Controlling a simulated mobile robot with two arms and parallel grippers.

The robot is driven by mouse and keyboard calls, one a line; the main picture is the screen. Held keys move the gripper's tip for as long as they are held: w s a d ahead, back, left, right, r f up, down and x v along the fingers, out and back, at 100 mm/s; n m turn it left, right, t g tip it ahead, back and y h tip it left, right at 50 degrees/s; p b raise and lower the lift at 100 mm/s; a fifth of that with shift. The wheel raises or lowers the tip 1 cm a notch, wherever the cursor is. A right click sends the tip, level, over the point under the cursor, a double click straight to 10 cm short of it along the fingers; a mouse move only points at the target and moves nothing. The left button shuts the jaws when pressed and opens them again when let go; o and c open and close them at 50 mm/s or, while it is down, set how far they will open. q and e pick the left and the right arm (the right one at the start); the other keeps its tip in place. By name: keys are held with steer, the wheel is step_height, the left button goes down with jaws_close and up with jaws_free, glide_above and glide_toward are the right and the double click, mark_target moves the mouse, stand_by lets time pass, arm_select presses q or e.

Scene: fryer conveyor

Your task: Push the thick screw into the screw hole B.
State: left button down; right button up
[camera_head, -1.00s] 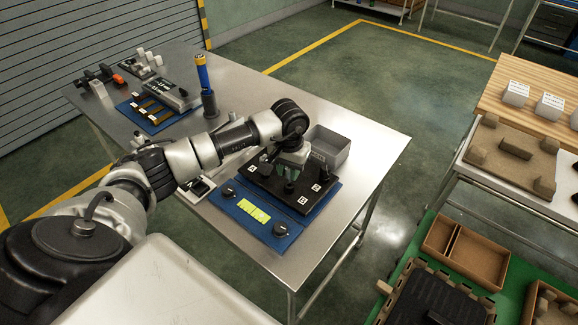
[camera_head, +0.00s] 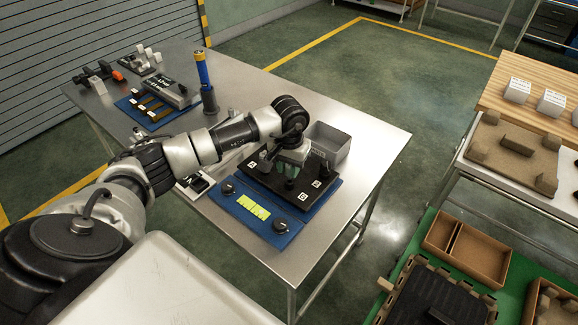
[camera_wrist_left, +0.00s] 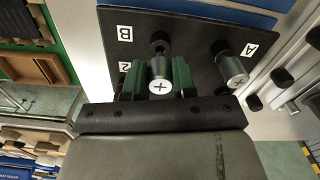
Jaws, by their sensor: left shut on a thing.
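My left gripper (camera_wrist_left: 158,77) has green fingers shut on a silver screw with a cross-slotted head (camera_wrist_left: 160,87), which I take as the thick screw. In the head view the left gripper (camera_head: 291,168) is low over the black plate (camera_head: 262,180). In the wrist view the plate (camera_wrist_left: 190,30) carries a B label (camera_wrist_left: 125,33), with a dark round fitting (camera_wrist_left: 160,40) beside it, just beyond the held screw. Whether the screw's tip is in hole B is hidden. A second silver screw (camera_wrist_left: 236,73) stands by the A label (camera_wrist_left: 249,50). My right gripper is not seen.
The plate sits on a blue base (camera_head: 290,234) with a yellow-green panel (camera_head: 253,207) and black knobs. A grey bin (camera_head: 330,145) stands just behind it. A blue-and-yellow tool (camera_head: 203,72) stands upright farther back. The table's right side (camera_head: 380,135) is clear.

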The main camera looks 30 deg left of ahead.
arm_select(q)
steer(key=shift+b, duration=0.35)
stand_by(0.3)
steer(key=shift+b, duration=0.35)
stand_by(0.5)
steer(key=shift+f+b, duration=0.95)
steer(key=shift+f, duration=0.1)
stand_by(0.4)
steer(key=c, duration=0.8)
jaws_free()
steer(key=shift+r, duration=0.1)
steer(key=shift+r+p, duration=1.6)
steer(key=shift+r, duration=1.4)
